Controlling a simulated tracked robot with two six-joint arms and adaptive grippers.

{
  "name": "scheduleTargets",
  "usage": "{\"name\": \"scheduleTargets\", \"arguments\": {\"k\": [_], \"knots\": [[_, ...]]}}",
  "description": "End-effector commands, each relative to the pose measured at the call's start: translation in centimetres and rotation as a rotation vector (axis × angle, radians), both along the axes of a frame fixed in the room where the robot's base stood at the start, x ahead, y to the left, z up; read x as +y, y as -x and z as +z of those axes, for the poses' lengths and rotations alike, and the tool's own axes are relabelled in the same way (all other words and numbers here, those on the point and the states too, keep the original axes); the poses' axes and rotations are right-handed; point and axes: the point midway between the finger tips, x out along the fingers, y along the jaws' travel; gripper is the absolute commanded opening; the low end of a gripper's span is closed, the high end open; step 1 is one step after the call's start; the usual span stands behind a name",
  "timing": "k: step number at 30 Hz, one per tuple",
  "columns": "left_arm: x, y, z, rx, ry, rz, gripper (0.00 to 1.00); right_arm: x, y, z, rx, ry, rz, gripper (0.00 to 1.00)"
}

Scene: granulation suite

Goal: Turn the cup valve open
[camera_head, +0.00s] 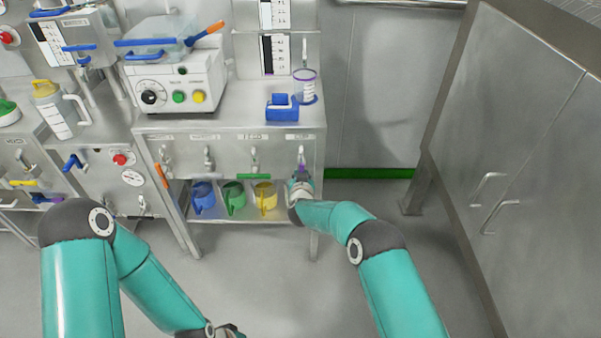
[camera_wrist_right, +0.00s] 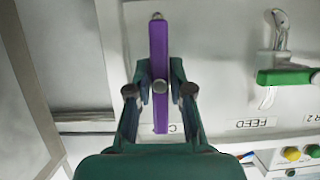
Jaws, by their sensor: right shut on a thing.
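The cup valve's purple handle (camera_wrist_right: 159,45) runs lengthwise up and down in the right wrist view, between the fingers of my right gripper (camera_wrist_right: 160,88). The gripper is shut on it. In the head view a little of the purple handle (camera_head: 301,169) shows below the rightmost tap on the bench front, and my right gripper (camera_head: 300,183) covers its lower part. The label beside the handle is mostly hidden in the wrist view. My left gripper (camera_head: 226,331) is cut off at the bottom edge of the head view, away from the valve; its fingers cannot be made out.
The feed valve's green handle (camera_wrist_right: 287,77) lies crosswise beside the cup valve. Blue (camera_head: 203,197), green (camera_head: 234,198) and yellow (camera_head: 265,197) jugs stand on the shelf below. A clear cup (camera_head: 305,86) stands on the bench top. A grey cabinet (camera_head: 520,150) stands at right.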

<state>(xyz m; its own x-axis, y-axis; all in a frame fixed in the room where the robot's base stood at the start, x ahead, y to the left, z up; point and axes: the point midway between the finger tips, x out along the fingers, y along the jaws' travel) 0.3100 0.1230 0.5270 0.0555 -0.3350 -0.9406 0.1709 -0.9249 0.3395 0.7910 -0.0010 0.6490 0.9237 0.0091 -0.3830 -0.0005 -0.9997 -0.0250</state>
Motion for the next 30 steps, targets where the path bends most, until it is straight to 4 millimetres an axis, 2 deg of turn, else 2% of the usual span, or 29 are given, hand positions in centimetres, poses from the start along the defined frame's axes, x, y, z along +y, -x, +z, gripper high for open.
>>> {"name": "scheduleTargets", "arguments": {"k": [17, 18, 22, 30], "knots": [[0.01, 0.00, 0.34, 0.000, 0.000, 0.000, 0.40, 0.02, 0.16, -0.49, 0.008, 0.040, 0.002, 0.00], [0.01, 0.00, 0.34, 0.000, 0.000, 0.000, 0.40, 0.02, 0.15, -0.48, 0.007, 0.040, 0.002, 0.24], [0.00, 0.00, 0.34, 0.000, 0.000, 0.000, 0.40, 0.03, 0.12, -0.37, 0.005, 0.040, 0.002, 0.45], [0.00, -0.01, 0.36, 0.000, 0.000, 0.000, 0.40, 0.04, 0.04, -0.11, 0.001, 0.040, 0.002, 0.46]]}}
